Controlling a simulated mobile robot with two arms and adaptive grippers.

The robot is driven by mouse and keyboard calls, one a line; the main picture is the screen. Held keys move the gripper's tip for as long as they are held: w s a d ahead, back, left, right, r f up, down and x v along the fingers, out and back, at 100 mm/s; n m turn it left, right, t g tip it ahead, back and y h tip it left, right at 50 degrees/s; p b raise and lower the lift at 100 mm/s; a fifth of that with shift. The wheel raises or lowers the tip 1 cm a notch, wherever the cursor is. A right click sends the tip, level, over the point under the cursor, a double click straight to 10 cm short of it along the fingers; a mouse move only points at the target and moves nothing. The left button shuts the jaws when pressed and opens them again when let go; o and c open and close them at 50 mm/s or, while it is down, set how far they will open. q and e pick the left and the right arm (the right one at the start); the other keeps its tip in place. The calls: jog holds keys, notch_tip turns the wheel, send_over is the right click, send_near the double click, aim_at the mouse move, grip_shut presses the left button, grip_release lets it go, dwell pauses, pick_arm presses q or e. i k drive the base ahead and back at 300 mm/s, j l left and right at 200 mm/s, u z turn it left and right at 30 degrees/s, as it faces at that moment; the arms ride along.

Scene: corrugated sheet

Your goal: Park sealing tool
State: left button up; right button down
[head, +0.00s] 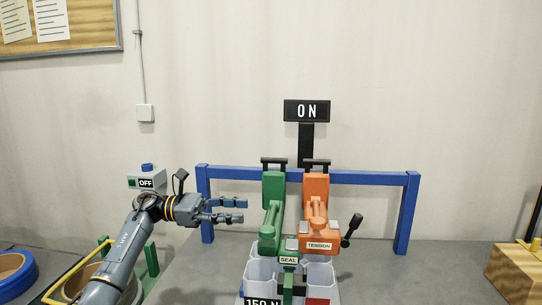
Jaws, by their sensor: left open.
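The green sealing tool (273,195), labelled SEAL, stands upright in the middle of the head view. It is by the blue frame (358,178), with its lower end over the pale holder cups (262,273). The orange tool (317,193), labelled TENSION, stands just right of it and has a black lever. My left gripper (243,210) is open and empty. Its fingers point right toward the green tool, and a small gap shows between them. My right gripper is not in view.
A black ON sign (307,111) stands behind the tools. A box marked OFF with a blue button (147,179) is behind my left arm. Grey table (420,280) is bare at right.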

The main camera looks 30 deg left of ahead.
aim_at(273, 181)
jog(key=i+j, duration=1)
jog(key=j, duration=0.15)
